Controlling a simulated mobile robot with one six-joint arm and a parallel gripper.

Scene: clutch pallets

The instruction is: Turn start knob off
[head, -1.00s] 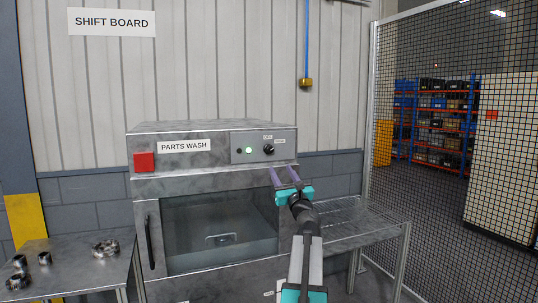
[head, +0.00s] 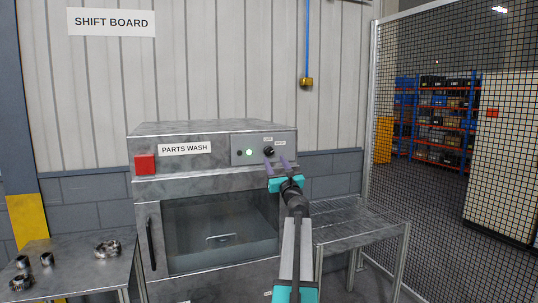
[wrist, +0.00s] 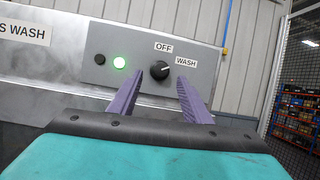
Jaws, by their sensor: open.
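The start knob (wrist: 159,70) is a black dial on the grey control panel (wrist: 205,70) of the parts washer. Its white pointer mark is turned toward the WASH label (wrist: 186,62); the OFF label (wrist: 164,47) is above it. In the head view the knob (head: 269,151) is at the panel's right. My gripper (head: 277,164) is just below and in front of the knob. In the wrist view its two purple fingers (wrist: 156,88) are spread apart with nothing between them, below the knob to its left and right.
A green light (wrist: 119,63) glows left of the knob. A red square button (head: 145,164) is on the washer's left. A table with metal rings (head: 107,248) stands left, an empty rack table (head: 352,226) right. A mesh fence (head: 440,200) stands at the right.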

